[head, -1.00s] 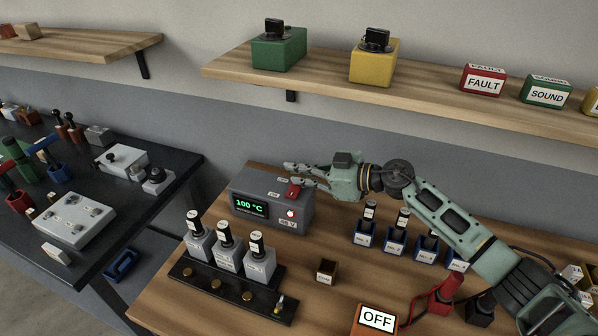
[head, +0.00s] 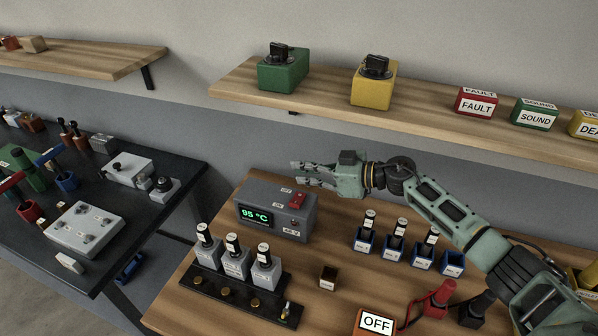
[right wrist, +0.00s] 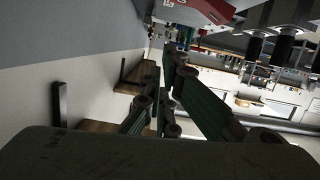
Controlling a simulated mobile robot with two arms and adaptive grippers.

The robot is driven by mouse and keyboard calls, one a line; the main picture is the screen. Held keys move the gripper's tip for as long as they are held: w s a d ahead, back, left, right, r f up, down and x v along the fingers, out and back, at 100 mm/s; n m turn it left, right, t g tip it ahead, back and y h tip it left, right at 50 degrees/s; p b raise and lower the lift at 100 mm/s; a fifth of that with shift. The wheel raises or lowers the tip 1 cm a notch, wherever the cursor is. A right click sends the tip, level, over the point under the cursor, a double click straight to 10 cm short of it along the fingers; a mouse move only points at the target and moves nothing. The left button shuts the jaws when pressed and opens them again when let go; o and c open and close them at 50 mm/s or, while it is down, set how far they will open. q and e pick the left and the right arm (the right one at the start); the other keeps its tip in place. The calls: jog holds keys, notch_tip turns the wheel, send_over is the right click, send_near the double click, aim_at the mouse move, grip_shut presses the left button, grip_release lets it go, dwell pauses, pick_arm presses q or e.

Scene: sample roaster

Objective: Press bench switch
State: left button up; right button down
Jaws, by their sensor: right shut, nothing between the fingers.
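The bench switch (head: 297,200) is a red rocker on top of a grey box (head: 276,226). The box's green display (head: 262,217) reads 95 °C, and the small lamp (head: 294,222) on its front looks dark. My right gripper (head: 297,172) is shut and empty, reaching in from the right, above and behind the switch and apart from it. In the right wrist view, its fingers (right wrist: 172,95) extend ahead and a red part, probably the switch (right wrist: 208,8), shows at the top edge. My left gripper is not in view.
A black rack (head: 226,287) with several bottles stands in front of the box. Several blue holders (head: 393,251) with vials stand to the right. A sign reading OFF (head: 376,322) is at the front. A wall shelf (head: 430,104) runs above the gripper.

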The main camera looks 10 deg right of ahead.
jog(key=shift+s+d+b, duration=0.45)
jog(key=shift+d+b, duration=0.3)
jog(key=shift+b, duration=0.05)
jog(key=b+v, duration=0.2)
jog(key=v, duration=0.6)
jog(key=shift+w+d+r, duration=0.2)
jog(key=shift+d, duration=0.1)
jog(key=shift+f, duration=0.1)
